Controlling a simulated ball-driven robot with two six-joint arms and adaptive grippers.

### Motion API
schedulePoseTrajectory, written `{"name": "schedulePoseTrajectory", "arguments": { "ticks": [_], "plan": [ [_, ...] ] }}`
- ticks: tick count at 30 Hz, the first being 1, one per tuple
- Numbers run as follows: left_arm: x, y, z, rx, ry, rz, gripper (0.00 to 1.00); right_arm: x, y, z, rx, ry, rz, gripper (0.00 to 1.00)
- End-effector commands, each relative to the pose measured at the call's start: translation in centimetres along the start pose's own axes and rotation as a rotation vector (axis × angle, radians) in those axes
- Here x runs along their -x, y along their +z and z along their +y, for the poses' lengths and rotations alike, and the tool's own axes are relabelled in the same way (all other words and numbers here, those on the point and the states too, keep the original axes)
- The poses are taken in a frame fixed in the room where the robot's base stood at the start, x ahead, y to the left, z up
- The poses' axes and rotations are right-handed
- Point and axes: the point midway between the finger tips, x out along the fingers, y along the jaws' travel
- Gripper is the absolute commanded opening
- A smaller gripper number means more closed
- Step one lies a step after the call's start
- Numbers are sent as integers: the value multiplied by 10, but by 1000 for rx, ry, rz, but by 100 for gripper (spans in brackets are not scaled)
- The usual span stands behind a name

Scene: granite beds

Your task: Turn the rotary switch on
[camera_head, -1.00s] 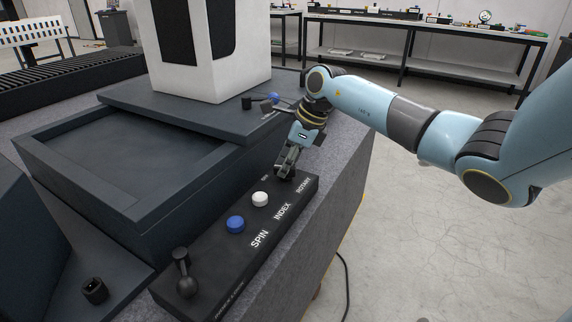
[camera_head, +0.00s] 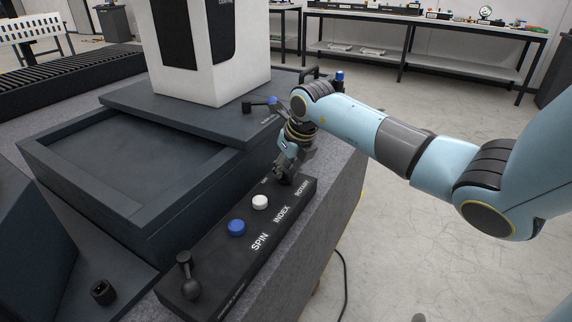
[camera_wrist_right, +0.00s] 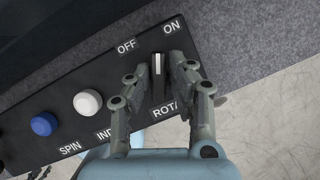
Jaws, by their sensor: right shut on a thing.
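The rotary switch is a dark knob with a white line (camera_wrist_right: 158,64) on a black control panel (camera_wrist_right: 65,135), seen in the right wrist view. The line points straight up in that picture, between the OFF and ON labels and nearer to ON. My right gripper (camera_wrist_right: 160,75) is shut on the knob, one finger on each side of it. In the head view my right gripper (camera_head: 284,176) reaches down to the far end of the panel (camera_head: 237,265) and hides the knob.
A white button (camera_head: 260,202), a blue button (camera_head: 237,227) and a black ball-ended lever (camera_head: 187,285) stand on the same panel. A dark recessed tray (camera_head: 75,205) lies left of it. A white machine (camera_head: 240,85) stands behind. Open floor lies to the right.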

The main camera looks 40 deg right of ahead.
Motion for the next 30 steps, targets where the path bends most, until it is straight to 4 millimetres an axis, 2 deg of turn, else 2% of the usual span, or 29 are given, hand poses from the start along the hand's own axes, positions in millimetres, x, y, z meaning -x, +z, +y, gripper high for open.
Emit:
{"name": "schedulePoseTrajectory", "arguments": {
  "ticks": [1, 15, 30],
  "plan": [
    [-3, 1, 0, 0, 0, -1, 53, -4, -4, 5, -38, -3, 7, 0],
    [-47, 14, 4, -1, 1, -17, 53, -7, -5, 4, -260, -95, 9, 0],
    [-52, 15, 4, -1, 1, -19, 53, -3, -3, 4, -292, -106, 8, 0]
  ]
}}
